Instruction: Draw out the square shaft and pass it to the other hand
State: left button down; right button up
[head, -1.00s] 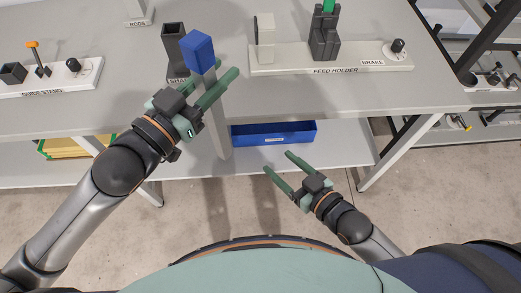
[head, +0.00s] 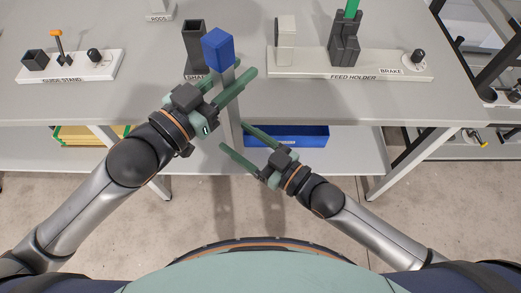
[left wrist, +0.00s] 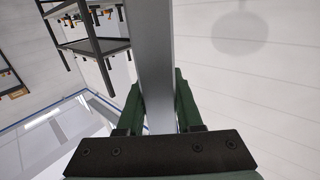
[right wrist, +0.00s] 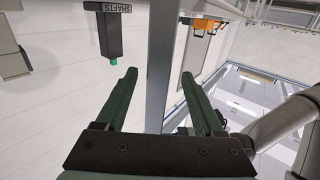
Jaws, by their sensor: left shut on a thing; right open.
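The square shaft (head: 233,113) is a long grey bar with a blue block (head: 218,50) on top. My left gripper (head: 230,84) is shut on it just below the blue block and holds it roughly upright in front of the bench edge. The bar also fills the middle of the left wrist view (left wrist: 153,60). My right gripper (head: 234,137) is open near the bar's lower part. In the right wrist view the bar (right wrist: 161,60) runs between the open fingers, apart from both; its depth is unclear. The dark shaft holder (head: 194,42) stands behind, partly hidden.
The feed holder (head: 300,65) with a green-topped piece (head: 345,40) stands right on the bench. The guide stand (head: 110,62) is at left. A blue bin (head: 300,137) sits on the lower shelf, behind my right gripper. A dark rack (head: 480,60) is at far right.

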jog(key=shift+x, duration=1.5)
pick_arm(q)
jog(key=shift+r, duration=0.1)
pick_arm(e)
jog(key=shift+s, duration=0.1)
grip_shut()
jog(key=shift+a, duration=0.1)
pick_arm(q)
jog(key=shift+c, duration=2.4)
grip_release()
